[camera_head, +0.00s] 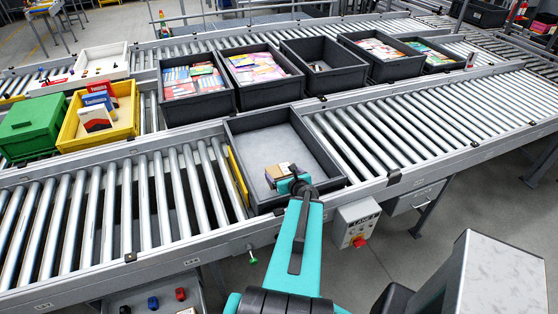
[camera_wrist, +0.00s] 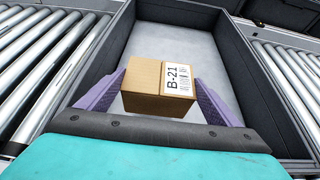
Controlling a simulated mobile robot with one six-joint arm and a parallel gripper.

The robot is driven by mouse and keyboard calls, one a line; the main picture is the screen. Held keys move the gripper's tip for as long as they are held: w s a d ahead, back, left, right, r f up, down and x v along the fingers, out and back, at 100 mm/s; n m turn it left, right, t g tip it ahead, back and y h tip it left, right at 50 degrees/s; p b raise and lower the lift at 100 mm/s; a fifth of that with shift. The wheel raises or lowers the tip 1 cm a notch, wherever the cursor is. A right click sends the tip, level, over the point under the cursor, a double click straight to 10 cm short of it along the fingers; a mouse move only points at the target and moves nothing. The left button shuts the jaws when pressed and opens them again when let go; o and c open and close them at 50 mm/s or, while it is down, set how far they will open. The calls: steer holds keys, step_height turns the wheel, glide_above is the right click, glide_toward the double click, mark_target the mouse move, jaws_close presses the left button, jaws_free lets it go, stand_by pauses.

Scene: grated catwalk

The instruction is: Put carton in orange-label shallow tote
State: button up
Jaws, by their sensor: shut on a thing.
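The carton is a small brown box with a white label reading B-21 (camera_wrist: 157,87); it also shows in the head view (camera_head: 279,169). My gripper (camera_wrist: 160,100) is shut on it, with one purple finger on each side. My gripper in the head view (camera_head: 290,182) is inside a dark grey tote (camera_head: 250,124), near its front end. I cannot tell whether the carton touches the tote floor. The rest of that floor is bare. I cannot make out an orange label on any tote. A shallow white tray (camera_head: 120,64) stands at the back left.
A green bin (camera_head: 33,125) and a yellow bin (camera_head: 128,117) with boxes stand on the left. Several dark totes with goods, including one of packets (camera_head: 232,92), line the rear conveyor. Roller lanes beside the front tote (camera_head: 425,120) are clear. A control box (camera_head: 357,225) hangs in front.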

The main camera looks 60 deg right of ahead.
mark_target(282, 168)
steer(key=shift+a+f, duration=0.1)
stand_by(0.4)
steer(key=shift+w+d+f+b, duration=0.2)
steer(key=shift+w+d+b, duration=0.25)
steer(key=shift+b, duration=0.65)
steer(key=shift+w+d+b, duration=0.3)
steer(key=shift+d+b, duration=0.4)
steer(key=shift+b, duration=0.4)
steer(key=shift+w+d+b, duration=0.1)
steer(key=shift+w+b, duration=0.05)
steer(key=shift+b, duration=0.5)
steer(key=d+b, duration=0.1)
steer(key=b, duration=0.3)
steer(key=shift+w, duration=0.3)
steer(key=b, duration=0.2)
steer(key=d+b, duration=0.1)
steer(key=b, duration=0.2)
steer(key=shift+w+f+b, duration=0.15)
steer(key=shift+w+b, duration=0.05)
steer(key=shift+b, duration=0.15)
